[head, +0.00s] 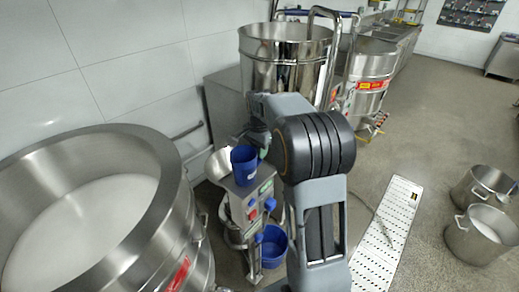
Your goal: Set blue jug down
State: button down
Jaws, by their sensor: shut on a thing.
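The blue jug (243,168) is upright over the top of the colloid mill (246,200), beside its pale hopper (218,164). My gripper (259,146) reaches in from the right and is shut on the jug near its upper right side. The fingertips are small and partly hidden by the jug and my arm. I cannot tell whether the jug's base touches the mill's top.
A blue bucket (272,246) stands below the mill. A large steel kettle (165,190) with white contents fills the left. Steel vessels (286,58) stand behind. A floor drain grate (388,235) and two steel pots (482,236) lie right, with open floor between.

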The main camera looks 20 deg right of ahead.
jog(key=shift+f, duration=0.1)
jog(key=c, duration=1)
grip_release()
